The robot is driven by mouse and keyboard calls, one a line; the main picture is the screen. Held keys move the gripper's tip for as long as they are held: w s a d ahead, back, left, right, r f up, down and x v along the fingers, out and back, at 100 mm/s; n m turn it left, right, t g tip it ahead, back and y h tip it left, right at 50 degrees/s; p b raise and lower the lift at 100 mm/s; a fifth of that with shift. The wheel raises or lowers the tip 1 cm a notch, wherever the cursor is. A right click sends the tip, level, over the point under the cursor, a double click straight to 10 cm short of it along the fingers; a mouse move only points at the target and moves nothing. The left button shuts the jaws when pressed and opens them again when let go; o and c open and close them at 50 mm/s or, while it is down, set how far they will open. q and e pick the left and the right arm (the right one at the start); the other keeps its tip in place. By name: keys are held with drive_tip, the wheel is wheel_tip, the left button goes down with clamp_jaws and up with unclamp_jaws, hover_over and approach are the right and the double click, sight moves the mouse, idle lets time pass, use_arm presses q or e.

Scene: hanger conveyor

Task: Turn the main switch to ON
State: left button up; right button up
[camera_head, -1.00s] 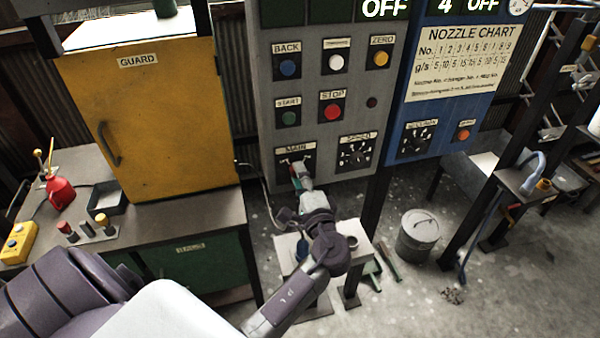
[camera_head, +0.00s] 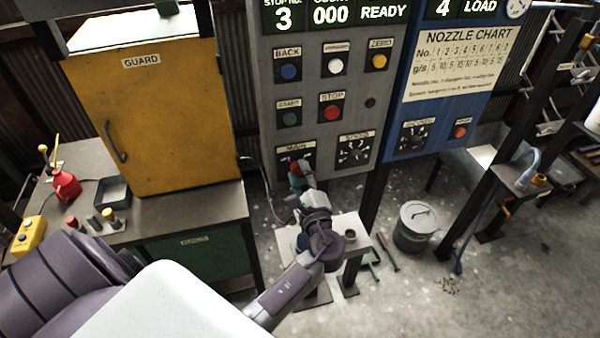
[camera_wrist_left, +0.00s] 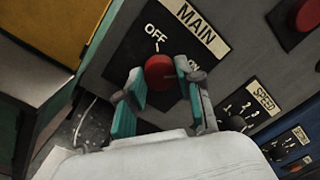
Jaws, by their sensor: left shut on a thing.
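The main switch has a round red knob (camera_wrist_left: 158,72) on a black plate (camera_wrist_left: 128,60) labelled MAIN, with OFF and ON marks, in the left wrist view. In the head view its plate (camera_head: 294,152) is at the lower left of the grey control panel (camera_head: 270,128). My left gripper (camera_wrist_left: 155,95) is shut on the knob, with one teal-padded finger on each side. It also shows in the head view (camera_head: 299,170), where it hides most of the knob. The panel displays are lit and read 3, 000 and READY. My right gripper is not in view.
A red STOP button (camera_head: 331,112) and the SPEED dial (camera_head: 354,150) are close to the switch. A yellow guard cabinet (camera_head: 150,110) stands at left. A small table (camera_head: 345,222) is below the gripper, and a lidded metal bin (camera_head: 415,228) stands right of it.

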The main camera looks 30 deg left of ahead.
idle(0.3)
use_arm(q)
drive_tip(key=o, duration=1.2)
drive_tip(key=shift+c, duration=0.2)
drive_tip(key=shift+s+d, duration=0.15)
drive_tip(key=shift+d, duration=0.05)
drive_tip(key=v, duration=1.1)
drive_tip(key=shift+d, duration=0.15)
drive_tip(key=shift+s, duration=0.1)
